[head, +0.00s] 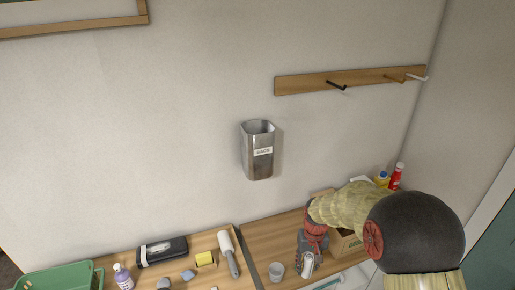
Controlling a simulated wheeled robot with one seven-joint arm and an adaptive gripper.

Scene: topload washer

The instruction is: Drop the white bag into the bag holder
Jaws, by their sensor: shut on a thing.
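The bag holder (258,165) is a grey metal bin with an open top and a white label. It is fixed to the wall near the middle of the head view. My gripper (307,267) is low in the view, below and to the right of the holder, over the wooden counter. It is shut on a small white thing, which seems to be the white bag (308,263). The fingers hide part of it, and its full shape cannot be made out.
A cardboard box (346,244) and bottles (397,176) stand behind my arm. A lint roller (228,252), black case (162,251) and green basket (58,279) lie left. A hook rail (300,84) is upper right.

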